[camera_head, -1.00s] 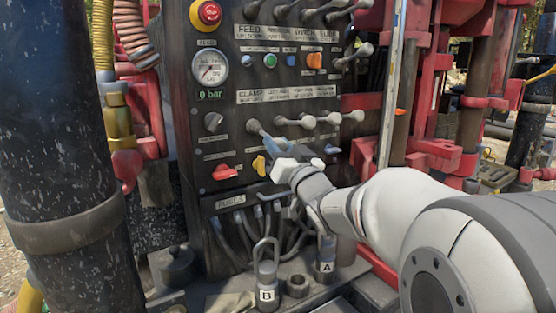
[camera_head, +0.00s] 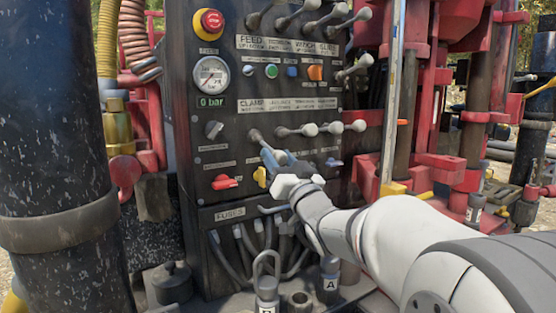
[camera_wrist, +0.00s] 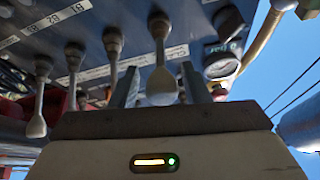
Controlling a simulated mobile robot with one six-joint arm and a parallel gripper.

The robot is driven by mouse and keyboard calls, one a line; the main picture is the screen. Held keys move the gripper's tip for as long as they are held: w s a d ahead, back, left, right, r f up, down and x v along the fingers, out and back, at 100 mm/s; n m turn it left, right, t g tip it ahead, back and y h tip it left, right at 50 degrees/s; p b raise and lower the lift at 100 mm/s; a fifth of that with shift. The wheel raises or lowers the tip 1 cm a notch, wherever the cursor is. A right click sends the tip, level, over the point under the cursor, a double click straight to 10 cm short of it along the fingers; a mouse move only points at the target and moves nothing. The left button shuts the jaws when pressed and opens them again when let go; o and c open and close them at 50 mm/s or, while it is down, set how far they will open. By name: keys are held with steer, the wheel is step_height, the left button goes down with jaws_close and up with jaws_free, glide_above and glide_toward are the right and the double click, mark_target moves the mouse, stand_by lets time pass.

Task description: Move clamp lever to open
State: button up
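The clamp lever (camera_head: 255,136) is the leftmost in the lower lever row, under the CLAMP label (camera_head: 250,104). Its base and upper stem show in the head view; its lower end is hidden by my gripper (camera_head: 268,156). In the wrist view the lever's pale knob (camera_wrist: 162,86) hangs between the two fingers of my gripper (camera_wrist: 160,92). The fingers are apart, with a narrow gap seen on each side of the knob. I cannot tell whether either finger touches it.
Several similar levers (camera_head: 310,130) stand close to the right in the same row. A yellow knob (camera_head: 260,177) and a red knob (camera_head: 225,182) sit just below. The pressure gauge (camera_head: 211,74) is above left. A thick dark post (camera_head: 60,140) stands at the left.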

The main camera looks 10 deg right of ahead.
steer(key=shift+o, duration=0.6)
steer(key=shift+s, duration=0.1)
steer(key=v, duration=0.7)
steer(key=shift+s+b, duration=0.3)
steer(key=shift+d+f, duration=0.1)
